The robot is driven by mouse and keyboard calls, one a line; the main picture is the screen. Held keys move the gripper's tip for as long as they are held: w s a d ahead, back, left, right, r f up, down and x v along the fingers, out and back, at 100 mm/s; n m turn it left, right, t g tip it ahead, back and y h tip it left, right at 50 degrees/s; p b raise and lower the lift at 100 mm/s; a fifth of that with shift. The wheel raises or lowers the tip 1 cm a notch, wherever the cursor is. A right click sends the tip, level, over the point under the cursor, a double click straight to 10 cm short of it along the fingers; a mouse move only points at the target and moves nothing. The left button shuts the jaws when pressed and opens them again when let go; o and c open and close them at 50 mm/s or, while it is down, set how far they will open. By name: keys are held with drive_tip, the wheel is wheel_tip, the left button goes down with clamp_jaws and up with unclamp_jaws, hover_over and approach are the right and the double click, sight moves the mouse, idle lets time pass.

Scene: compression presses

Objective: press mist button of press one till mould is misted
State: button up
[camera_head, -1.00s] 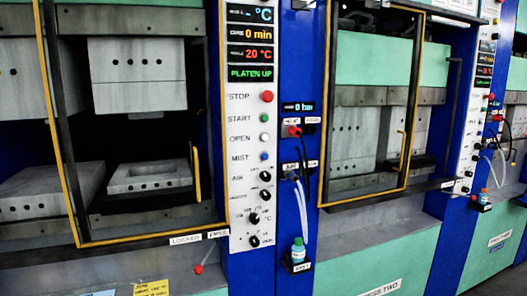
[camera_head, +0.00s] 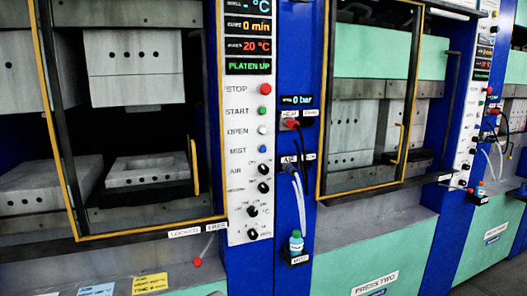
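The control panel of the near press (camera_head: 238,205) is a white upright strip at the picture's centre-left. Its blue MIST button (camera_head: 262,149) sits below the white OPEN button (camera_head: 262,130), the green START button (camera_head: 263,111) and the red STOP button (camera_head: 265,89). The mould lower half (camera_head: 148,172) lies on the lower platen behind the yellow-framed guard (camera_head: 57,130). The upper block (camera_head: 135,70) hangs above it with a gap, and the display (camera_head: 249,66) reads PLATEN UP and 20 °C. Whether the mould is misted cannot be told. My gripper is not in view.
A small mist bottle (camera_head: 296,243) stands on a bracket between the presses, with hoses above it. PRESS TWO (camera_head: 375,283) stands to the right, with another press beyond. Yellow (camera_head: 150,284) and blue notes lie at bottom left. A red-ended part (camera_head: 197,262) juts below the guard.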

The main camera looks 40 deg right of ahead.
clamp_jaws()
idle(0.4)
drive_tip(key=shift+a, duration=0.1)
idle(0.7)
